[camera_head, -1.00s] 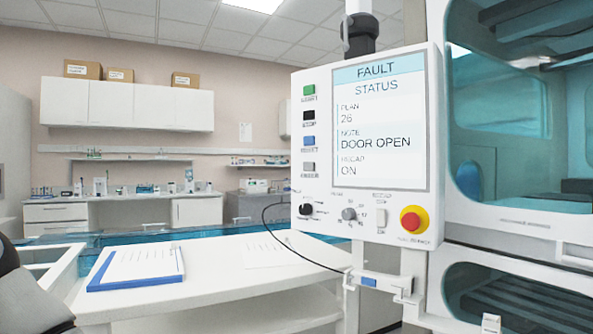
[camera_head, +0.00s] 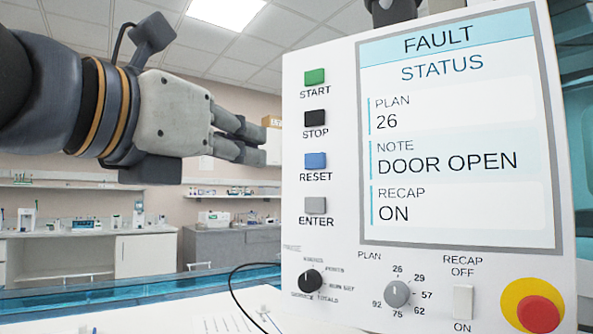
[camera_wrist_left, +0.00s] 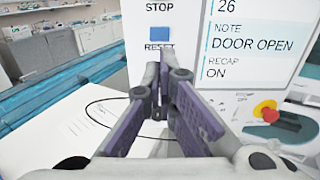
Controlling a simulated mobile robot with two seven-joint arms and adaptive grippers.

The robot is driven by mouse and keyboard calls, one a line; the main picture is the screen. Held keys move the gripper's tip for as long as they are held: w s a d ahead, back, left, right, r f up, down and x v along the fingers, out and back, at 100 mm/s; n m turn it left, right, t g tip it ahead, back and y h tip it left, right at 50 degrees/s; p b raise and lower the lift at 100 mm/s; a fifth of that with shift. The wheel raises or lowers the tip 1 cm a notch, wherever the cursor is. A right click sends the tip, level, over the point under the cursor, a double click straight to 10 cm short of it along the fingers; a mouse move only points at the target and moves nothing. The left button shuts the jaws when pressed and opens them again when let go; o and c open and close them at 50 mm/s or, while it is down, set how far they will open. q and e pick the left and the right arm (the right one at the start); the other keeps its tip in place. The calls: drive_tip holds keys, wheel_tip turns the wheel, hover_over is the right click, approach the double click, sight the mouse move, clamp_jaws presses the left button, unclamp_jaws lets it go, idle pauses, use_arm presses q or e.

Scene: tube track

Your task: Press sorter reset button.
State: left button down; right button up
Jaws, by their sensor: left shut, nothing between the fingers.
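The sorter's control panel (camera_head: 335,240) fills the right of the head view. Its blue RESET button (camera_head: 315,160) sits in the left column, below the green START button (camera_head: 315,77) and black STOP button (camera_head: 315,118) and above the grey ENTER button (camera_head: 315,205). My left gripper (camera_head: 262,144) is shut and empty, left of the panel at about the height of STOP and RESET, with a visible gap to the panel in the picture. In the left wrist view the blue RESET button (camera_wrist_left: 159,34) shows just above the fingertips (camera_wrist_left: 166,75). My right gripper is out of view.
The panel screen (camera_head: 455,135) reads FAULT, DOOR OPEN. A rotary knob (camera_head: 311,282), a plan dial (camera_head: 397,294), a recap switch (camera_head: 463,301) and a red emergency stop (camera_head: 538,313) line the panel's lower part. A thin black cable (camera_head: 232,290) hangs at its left.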

sight(316, 161)
use_arm(q)
drive_tip(key=x, duration=1.2)
drive_tip(key=shift+w+d+b, duration=0.2)
drive_tip(key=shift+d+b, duration=0.1)
drive_tip(key=shift+d, duration=0.05)
drive_tip(key=shift+w+d, duration=0.25)
drive_tip(key=shift+w, duration=0.2)
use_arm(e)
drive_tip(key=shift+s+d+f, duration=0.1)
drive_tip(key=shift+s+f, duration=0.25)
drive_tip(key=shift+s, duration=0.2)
use_arm(q)
drive_tip(key=shift+w+d+r+p, duration=0.25)
drive_tip(key=shift+w+d+p, duration=0.05)
drive_tip(key=shift+w+p, duration=0.1)
drive_tip(key=shift+w+d+f, duration=0.1)
drive_tip(key=shift+w+f, duration=0.2)
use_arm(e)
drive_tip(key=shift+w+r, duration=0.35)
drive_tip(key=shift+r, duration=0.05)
